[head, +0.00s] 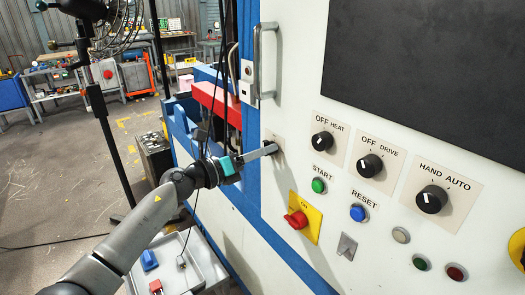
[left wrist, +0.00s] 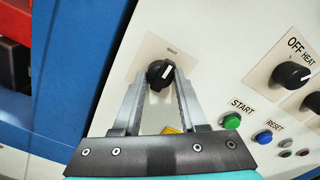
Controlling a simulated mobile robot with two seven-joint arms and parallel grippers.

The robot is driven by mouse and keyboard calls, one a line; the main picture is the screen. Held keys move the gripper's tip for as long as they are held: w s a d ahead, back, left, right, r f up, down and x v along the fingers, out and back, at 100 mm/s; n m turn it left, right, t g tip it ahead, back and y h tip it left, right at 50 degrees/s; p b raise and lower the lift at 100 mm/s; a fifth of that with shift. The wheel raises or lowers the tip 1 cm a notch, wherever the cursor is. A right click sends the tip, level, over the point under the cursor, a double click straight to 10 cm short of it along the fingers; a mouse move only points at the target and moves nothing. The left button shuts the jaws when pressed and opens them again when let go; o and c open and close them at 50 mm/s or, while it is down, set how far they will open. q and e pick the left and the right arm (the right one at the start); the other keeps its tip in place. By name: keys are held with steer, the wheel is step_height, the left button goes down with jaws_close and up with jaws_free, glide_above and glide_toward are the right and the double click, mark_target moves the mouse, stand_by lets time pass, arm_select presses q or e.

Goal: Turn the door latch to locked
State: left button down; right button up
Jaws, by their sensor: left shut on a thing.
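The door latch is a round black knob (left wrist: 160,74) with a white pointer mark, on a pale label plate (left wrist: 158,50) on the white panel. The small print on its plate is too small to read. My left gripper (left wrist: 159,86) is shut on this knob, one finger on each side, in the left wrist view. The pointer mark sits toward the knob's upper right there. In the head view my left gripper (head: 272,149) reaches the panel from the left and mostly hides the knob. My right gripper is not in view.
To the right on the panel (head: 300,75) are the HEAT knob (head: 322,141), DRIVE knob (head: 370,165), green START button (head: 319,186) and blue RESET button (head: 358,213). A red switch (head: 296,219) sits below. A door handle (head: 262,60) stands out above my gripper.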

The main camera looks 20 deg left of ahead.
arm_select(q)
steer(key=shift+f, duration=0.2)
steer(key=c, duration=0.9)
jaws_free()
steer(key=o, duration=0.3)
steer(key=shift+s+a+r, duration=0.1)
steer(key=shift+o, duration=0.8)
steer(key=shift+r, duration=0.1)
steer(key=b+v, duration=0.2)
steer(key=v, duration=1.3)
